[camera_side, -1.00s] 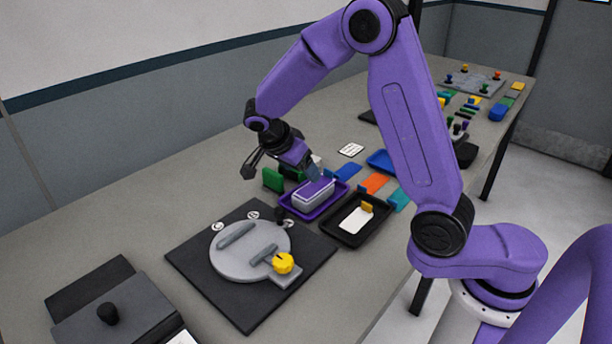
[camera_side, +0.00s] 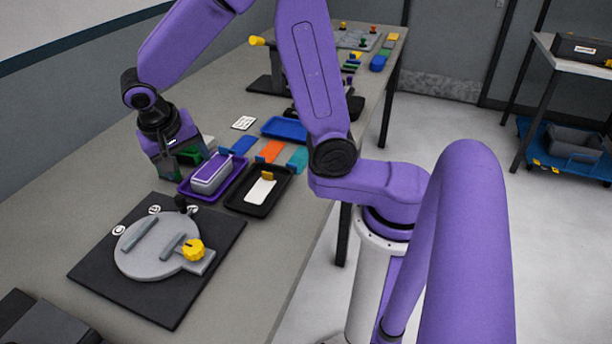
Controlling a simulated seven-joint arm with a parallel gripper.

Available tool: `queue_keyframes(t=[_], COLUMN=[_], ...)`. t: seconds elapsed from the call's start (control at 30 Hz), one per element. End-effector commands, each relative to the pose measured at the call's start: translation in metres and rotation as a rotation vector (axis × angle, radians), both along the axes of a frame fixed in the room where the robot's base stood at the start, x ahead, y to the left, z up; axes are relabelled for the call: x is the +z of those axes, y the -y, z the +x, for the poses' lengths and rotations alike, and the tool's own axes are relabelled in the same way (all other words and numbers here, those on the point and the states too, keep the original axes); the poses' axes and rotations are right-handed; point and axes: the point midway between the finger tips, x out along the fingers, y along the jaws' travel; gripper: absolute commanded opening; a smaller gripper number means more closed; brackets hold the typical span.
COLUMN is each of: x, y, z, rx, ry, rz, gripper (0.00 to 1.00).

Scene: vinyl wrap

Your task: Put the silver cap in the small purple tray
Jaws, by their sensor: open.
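The small purple tray (camera_side: 186,191) lies on the bench in the middle left of the side view. A silver-grey, box-shaped piece with a purple strip on top (camera_side: 212,173) sits in it, and I take this for the silver cap. My gripper (camera_side: 182,165) is just left of the tray, low over the bench, and open. I see nothing held in it. A green block (camera_side: 189,154) is partly hidden by it. I cannot tell whether the fingers touch the block or the tray.
A black tray (camera_side: 236,204) with a white card and yellow piece is right of the purple tray. In front is a dark mat (camera_side: 100,268) with a grey round fixture (camera_side: 152,262) and yellow knob (camera_side: 194,250). Blue, orange and teal flat pieces and a blue tray (camera_side: 284,127) lie behind.

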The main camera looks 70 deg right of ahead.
Motion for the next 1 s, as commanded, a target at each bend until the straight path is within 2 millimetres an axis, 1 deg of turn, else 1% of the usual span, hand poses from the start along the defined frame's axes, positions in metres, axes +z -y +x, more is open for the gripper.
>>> queue_keyframes(t=[0.03, 0.23, 0.47, 0.7, 1.0], x=[0.002, 0.005, 0.008, 0.010, 0.011], y=[-0.001, -0.007, -0.007, -0.001, 0.013], z=[-0.007, -0.039, -0.083, -0.136, -0.209], rx=[0.071, 0.362, 0.703, 1.069, 1.514], ry=[-0.019, -0.104, -0.189, -0.263, -0.333], rz=[0.011, 0.051, 0.092, 0.129, 0.168], gripper=[0.74, 0.74, 0.74, 0.74, 0.74])
